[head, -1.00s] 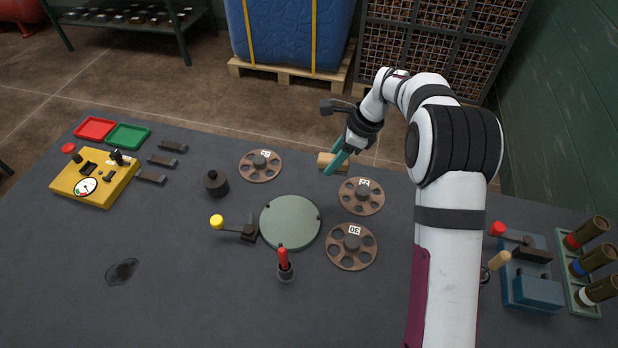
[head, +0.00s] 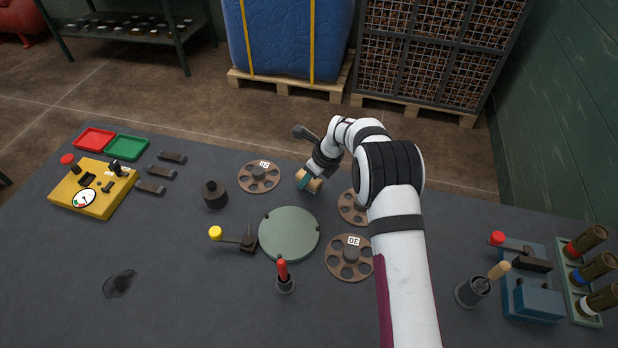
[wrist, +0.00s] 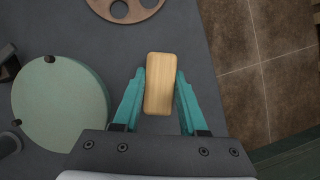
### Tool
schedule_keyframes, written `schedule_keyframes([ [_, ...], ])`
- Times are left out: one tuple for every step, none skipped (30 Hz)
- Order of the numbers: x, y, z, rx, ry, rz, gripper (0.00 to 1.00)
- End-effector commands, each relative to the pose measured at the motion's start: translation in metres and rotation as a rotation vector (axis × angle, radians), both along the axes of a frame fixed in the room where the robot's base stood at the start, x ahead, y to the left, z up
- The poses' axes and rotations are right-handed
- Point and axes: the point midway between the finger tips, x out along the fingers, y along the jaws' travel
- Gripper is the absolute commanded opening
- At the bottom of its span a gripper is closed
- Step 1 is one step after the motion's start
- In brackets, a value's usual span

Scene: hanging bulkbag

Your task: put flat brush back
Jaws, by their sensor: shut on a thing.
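A wooden block, which I take to be the flat brush (wrist: 160,84), is between the teal fingers of my gripper (wrist: 158,100) in the wrist view. Its plain, pale wooden top faces the camera; any bristles are hidden beneath it. In the head view the brush (head: 314,186) shows at the tip of my gripper (head: 307,181), behind the round green plate (head: 290,234) and to the right of the far spoked wheel (head: 259,177). My gripper is shut on the brush. I cannot tell how high it is above the table.
More spoked wheels (head: 350,258) lie right of the plate, one partly behind my arm. A yellow-knobbed lever (head: 235,238), a red-handled tool (head: 283,275) and a dark weight (head: 214,194) stand nearby. A dark cup (head: 471,291) and blue vise (head: 531,297) stand right. The left front is mostly clear.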

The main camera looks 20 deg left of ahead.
Motion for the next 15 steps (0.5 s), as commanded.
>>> schedule_keyframes([
  [-0.0001,-0.0002,-0.0051,0.0,0.0,0.0,0.0],
  [0.0002,-0.0001,-0.0053,0.0,-0.002,0.001,0.0],
  [0.0004,0.0,-0.0047,0.0,-0.002,0.001,0.0],
  [0.0004,-0.0001,-0.0046,0.0,-0.002,0.001,0.0],
  [0.0003,-0.0001,-0.0045,0.0,-0.002,0.001,0.0],
  [0.0003,-0.0002,-0.0046,0.0,-0.002,0.001,0.0],
  [0.0003,-0.0002,-0.0048,0.0,-0.002,0.001,0.0],
  [0.0003,-0.0002,-0.0053,0.0,-0.002,0.001,0.0],
  [0.0002,-0.0002,-0.0065,0.001,-0.001,0.001,0.0],
  [0.0002,-0.0002,-0.0075,0.0,-0.002,0.001,0.0],
  [0.0002,-0.0002,-0.0075,0.0,-0.002,0.001,0.45],
  [0.0003,-0.0002,-0.0074,0.0,-0.002,0.001,0.53],
  [0.0002,-0.0002,-0.0073,0.0,-0.002,0.001,0.58],
  [0.0002,-0.0002,-0.0073,0.0,-0.002,0.001,0.63],
  [0.0002,-0.0002,-0.0073,0.001,-0.001,0.001,0.71],
])
